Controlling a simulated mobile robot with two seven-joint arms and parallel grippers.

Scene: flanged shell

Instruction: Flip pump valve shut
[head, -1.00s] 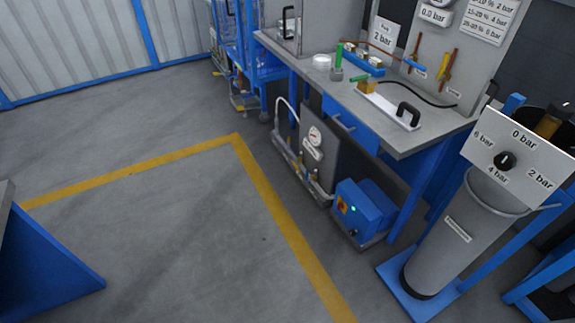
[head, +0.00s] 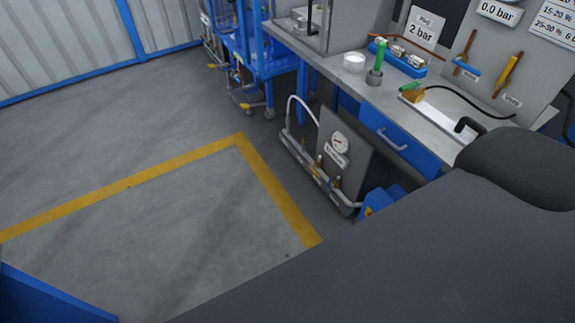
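A low floor unit with a grey panel (head: 350,168) and a round gauge (head: 340,143) stands under the workbench. Small brass-coloured fittings (head: 317,172) sit along its pipe; I cannot tell which is the pump valve or how its handle is set. The label on the panel is too small to read. A blue box (head: 378,201), perhaps the pump, shows beside the unit and is mostly hidden. A large dark grey arm link, mine, covers the lower right. Neither gripper shows in the head view.
The workbench (head: 350,80) carries a blue rack (head: 398,60), a green-topped tool and a white plate with a black handle. Floor inside the yellow line (head: 130,183) is clear. A blue object (head: 45,300) is at lower left.

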